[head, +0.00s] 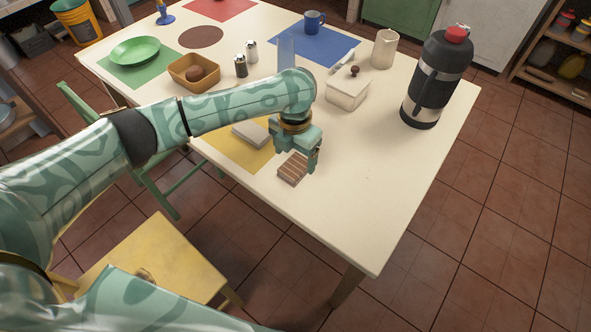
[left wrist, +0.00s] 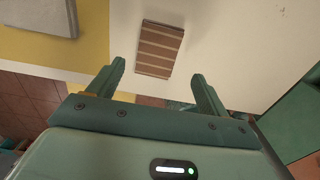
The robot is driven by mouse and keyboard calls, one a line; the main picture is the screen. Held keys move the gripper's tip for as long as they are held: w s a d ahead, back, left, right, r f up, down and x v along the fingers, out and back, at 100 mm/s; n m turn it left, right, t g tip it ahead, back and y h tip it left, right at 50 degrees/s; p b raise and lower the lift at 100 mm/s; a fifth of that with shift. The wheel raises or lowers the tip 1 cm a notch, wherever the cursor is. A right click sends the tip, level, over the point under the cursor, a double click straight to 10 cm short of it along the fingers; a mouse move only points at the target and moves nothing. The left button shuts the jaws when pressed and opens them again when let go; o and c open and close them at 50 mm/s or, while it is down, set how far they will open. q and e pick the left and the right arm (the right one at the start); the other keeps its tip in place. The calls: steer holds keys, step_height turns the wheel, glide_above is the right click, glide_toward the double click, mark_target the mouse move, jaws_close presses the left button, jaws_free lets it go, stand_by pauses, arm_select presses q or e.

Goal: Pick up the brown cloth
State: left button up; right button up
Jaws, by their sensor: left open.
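The brown cloth (head: 293,168) is a small folded, striped square lying flat on the cream table near its front edge. It also shows in the left wrist view (left wrist: 158,50), just beyond the fingertips. My left gripper (head: 310,158) is above the table right beside the cloth, pointing down. In the left wrist view its two fingers (left wrist: 158,72) are spread apart with nothing between them. The cloth looks apart from the fingers. My right gripper is not in view.
A yellow mat (head: 257,156) with a folded grey cloth (head: 250,134) lies left of the brown cloth. A lidded butter dish (head: 347,93) and a tall black flask (head: 437,78) stand behind and right. The table's front right is clear. A yellow chair (head: 150,262) stands before the table.

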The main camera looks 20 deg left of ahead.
mark_target(295, 166)
arm_select(q)
steer(key=f+b, duration=0.2)
steer(key=f, duration=0.1)
steer(key=f+b, duration=0.1)
steer(key=f, duration=0.1)
steer(key=shift+w+a+f, duration=0.15)
steer(key=shift+w, duration=0.25)
steer(key=shift+r, duration=0.2)
steer(key=c, duration=1.1)
steer(key=shift+c, duration=0.2)
steer(key=shift+r, duration=0.3)
steer(key=r+p, duration=0.1)
steer(key=r, duration=0.1)
steer(key=r+p, duration=0.1)
steer(key=r, duration=0.1)
steer(key=shift+d, duration=0.4)
steer(key=s+d+r+p, duration=0.1)
steer(key=d+r+p, duration=0.3)
steer(key=d+r, duration=0.4)
steer(key=d, duration=0.5)
steer(key=shift+s+r+p, duration=0.15)
steer(key=shift+s+p, duration=0.2)
steer(key=shift+s, duration=0.05)
